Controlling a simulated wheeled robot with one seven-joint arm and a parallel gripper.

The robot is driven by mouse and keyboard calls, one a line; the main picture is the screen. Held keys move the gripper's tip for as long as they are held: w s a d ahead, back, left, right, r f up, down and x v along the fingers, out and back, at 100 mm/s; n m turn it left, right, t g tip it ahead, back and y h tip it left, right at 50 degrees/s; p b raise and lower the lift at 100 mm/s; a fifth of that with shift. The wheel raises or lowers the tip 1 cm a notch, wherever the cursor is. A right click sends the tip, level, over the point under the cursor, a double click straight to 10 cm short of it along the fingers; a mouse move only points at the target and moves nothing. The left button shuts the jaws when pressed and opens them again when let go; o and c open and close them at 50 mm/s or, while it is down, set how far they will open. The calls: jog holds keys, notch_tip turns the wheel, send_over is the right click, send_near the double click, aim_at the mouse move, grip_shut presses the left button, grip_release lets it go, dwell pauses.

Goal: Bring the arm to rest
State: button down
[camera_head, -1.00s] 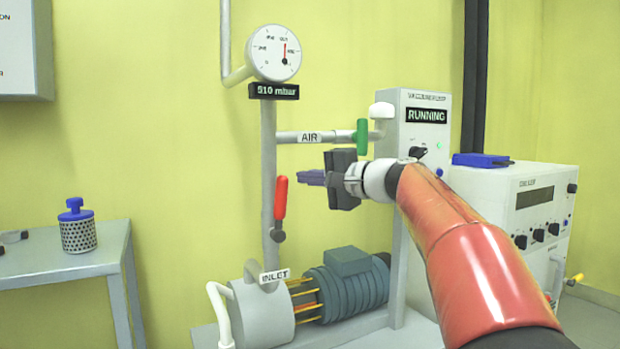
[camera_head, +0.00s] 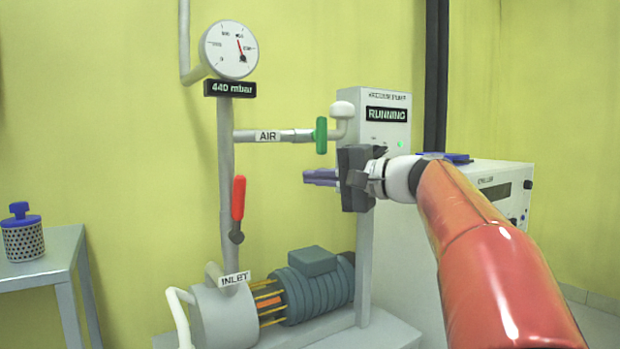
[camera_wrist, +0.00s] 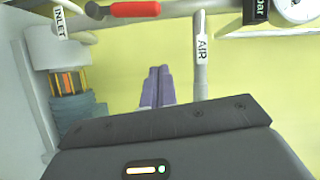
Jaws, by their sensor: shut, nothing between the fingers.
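My gripper (camera_head: 321,177) is at the end of my orange arm, in front of the vacuum pump control box (camera_head: 372,118) in the head view. Its purple fingers are together with nothing between them; they also show closed in the wrist view (camera_wrist: 157,87). The fingers point left, below the green AIR valve handle (camera_head: 321,135) and to the right of the red INLET handle (camera_head: 238,198). They appear apart from both handles. The gripper body hides part of the control box and its post.
A gauge (camera_head: 231,50) sits above a display reading 440 mbar (camera_head: 230,88). The pump motor (camera_head: 315,283) stands below the gripper. A white chiller (camera_head: 500,185) is behind my arm at right. A grey table (camera_head: 55,262) with a perforated canister (camera_head: 22,236) stands at left.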

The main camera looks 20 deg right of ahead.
jog(key=s+a+f+n+g+h+p, duration=0.2)
jog(key=s+a+f+g+h+p, duration=0.4)
jog(key=s+f, duration=0.65)
jog(key=s+d+f+n+h, duration=0.1)
jog(key=s+f+n+h, duration=0.2)
jog(key=s+f, duration=0.5)
jog(key=s+d+f+n+g+h, duration=0.1)
jog(key=s+f+n+h, duration=0.1)
jog(key=s+f, duration=0.6)
jog(key=shift+s+d+f+n+h+p, duration=0.3)
jog(key=shift+d+n+h+p, duration=0.1)
jog(key=shift+n, duration=0.1)
